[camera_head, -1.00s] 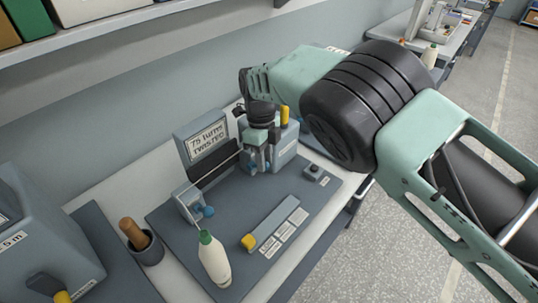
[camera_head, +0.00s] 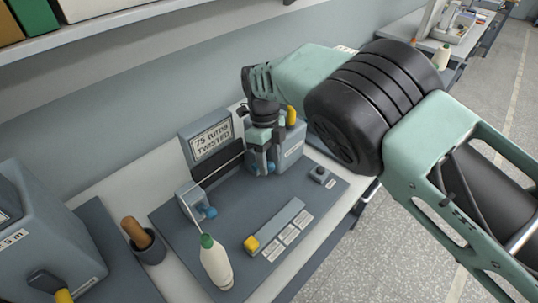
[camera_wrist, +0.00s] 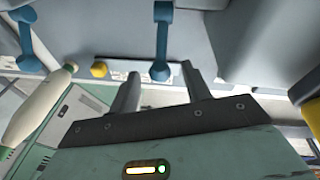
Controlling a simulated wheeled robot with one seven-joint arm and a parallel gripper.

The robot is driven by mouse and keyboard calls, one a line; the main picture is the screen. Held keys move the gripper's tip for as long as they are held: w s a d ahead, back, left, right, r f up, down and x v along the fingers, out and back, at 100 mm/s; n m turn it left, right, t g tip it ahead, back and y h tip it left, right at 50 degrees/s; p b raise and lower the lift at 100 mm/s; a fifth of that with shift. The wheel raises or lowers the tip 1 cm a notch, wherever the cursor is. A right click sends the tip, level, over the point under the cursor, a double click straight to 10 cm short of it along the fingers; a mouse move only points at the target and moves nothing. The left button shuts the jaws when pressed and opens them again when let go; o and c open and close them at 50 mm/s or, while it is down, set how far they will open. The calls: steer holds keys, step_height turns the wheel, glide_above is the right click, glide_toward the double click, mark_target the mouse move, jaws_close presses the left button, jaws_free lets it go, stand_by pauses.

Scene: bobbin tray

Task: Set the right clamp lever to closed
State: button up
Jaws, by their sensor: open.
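The right clamp lever is a blue lever with a rounded end (camera_wrist: 160,45). In the wrist view it stands at the top middle, its end between my fingertips. My gripper (camera_wrist: 160,80) is open, one finger on each side of the lever's end; I cannot tell whether either touches it. In the head view my gripper (camera_head: 263,158) reaches down at the right end of the winding fixture and largely hides this lever. The left clamp lever (camera_head: 209,213) is blue too, by the grey bracket; it also shows at the wrist view's upper left (camera_wrist: 27,40).
A white bottle with a green cap (camera_head: 215,265) stands at the front of the dark base plate (camera_head: 180,250). A yellow-ended slider (camera_head: 252,244) lies beside it. A sign (camera_head: 212,143) stands behind. A cup with a wooden handle (camera_head: 150,248) is at left.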

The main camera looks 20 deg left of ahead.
steer(key=shift+w+a+r+b, duration=0.2)
steer(key=shift+r+b, duration=0.15)
steer(key=shift+r, duration=0.15)
steer(key=p+v, duration=0.7)
steer(key=v, duration=0.9)
steer(key=shift+r, duration=0.2)
steer(key=shift+s+d+p, duration=0.1)
steer(key=shift+d+p, duration=0.05)
steer(key=shift+p, duration=0.3)
